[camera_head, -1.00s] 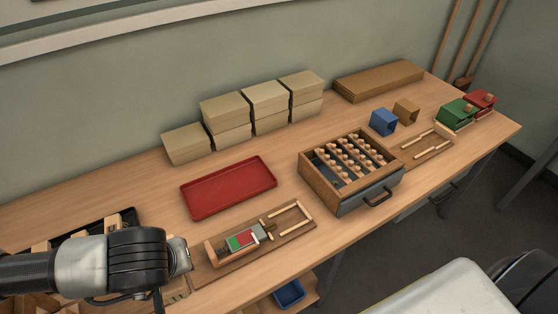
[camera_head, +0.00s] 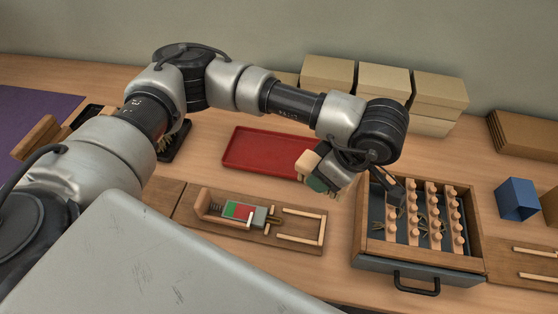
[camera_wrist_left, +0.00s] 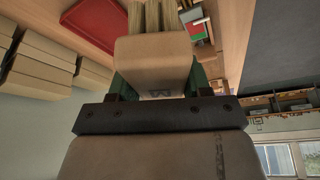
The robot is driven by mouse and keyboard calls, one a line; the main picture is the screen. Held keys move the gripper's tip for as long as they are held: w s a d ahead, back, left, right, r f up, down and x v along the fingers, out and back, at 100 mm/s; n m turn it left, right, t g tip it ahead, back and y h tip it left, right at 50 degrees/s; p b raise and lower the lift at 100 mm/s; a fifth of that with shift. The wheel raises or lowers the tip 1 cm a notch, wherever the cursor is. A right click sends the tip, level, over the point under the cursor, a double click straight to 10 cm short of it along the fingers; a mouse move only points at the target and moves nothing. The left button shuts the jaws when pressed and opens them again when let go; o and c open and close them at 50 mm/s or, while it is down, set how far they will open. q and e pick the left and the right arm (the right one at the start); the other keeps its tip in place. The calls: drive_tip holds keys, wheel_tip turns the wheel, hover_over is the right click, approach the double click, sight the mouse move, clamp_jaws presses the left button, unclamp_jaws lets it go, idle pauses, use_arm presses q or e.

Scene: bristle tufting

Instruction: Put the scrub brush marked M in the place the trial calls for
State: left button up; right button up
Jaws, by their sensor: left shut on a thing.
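The scrub brush (camera_wrist_left: 152,55) is a pale wooden block with straw-coloured bristles. Its dark M mark shows near the jaws in the left wrist view. My left gripper (camera_wrist_left: 160,85), with green finger pads, is shut on this block. In the head view the left gripper (camera_head: 322,178) holds the brush (camera_head: 307,163) in the air, by the right end of the red tray (camera_head: 262,155). A wooden fixture (camera_head: 208,213) with a green and red panel and a peg frame lies in front of the tray. My right gripper is out of view.
A wooden tray (camera_head: 476,213) with a dark handle holds rows of pegs and some bristle tufts at the right. Beyond it are a blue box (camera_head: 517,199) and another peg frame. Tan boxes (camera_head: 382,88) line the wall. A purple mat (camera_head: 35,120) lies at the far left.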

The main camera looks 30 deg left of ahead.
use_arm(q)
drive_tip(key=n+g+b, duration=0.1)
drive_tip(key=n, duration=0.1)
drive_tip(key=w+a+f+n+g+b, duration=0.1)
drive_tip(key=n, duration=0.2)
drive_tip(key=f+n+g+b, duration=0.1)
drive_tip(key=n, duration=0.2)
drive_tip(key=shift+w+a+f+h, duration=0.15)
drive_tip(key=shift+w+a+h, duration=0.05)
drive_tip(key=shift+a+h, duration=0.2)
drive_tip(key=w+a+f+n+t+h+b, duration=0.1)
drive_tip(key=w+a+f+n+b, duration=0.3)
drive_tip(key=n, duration=0.7)
drive_tip(key=w+a+f+n+t+h+b, duration=0.1)
drive_tip(key=w+a+f+n+h+b, duration=0.3)
drive_tip(key=n, duration=0.6)
drive_tip(key=w+a+f+n+t+h+b, duration=0.1)
drive_tip(key=w+a+f+n+h+b, duration=0.2)
drive_tip(key=a+n, duration=0.5)
drive_tip(key=shift+w+f+n+t+b, duration=0.15)
drive_tip(key=shift+w+f+n+b, duration=0.1)
drive_tip(key=shift+w+n, duration=0.5)
drive_tip(key=shift+w+f+n+t+b, duration=0.2)
drive_tip(key=shift+w+n, duration=0.25)
drive_tip(key=shift+n, duration=0.6)
wheel_tip(320, 180, down, 4)
drive_tip(key=shift+a+r, duration=0.1)
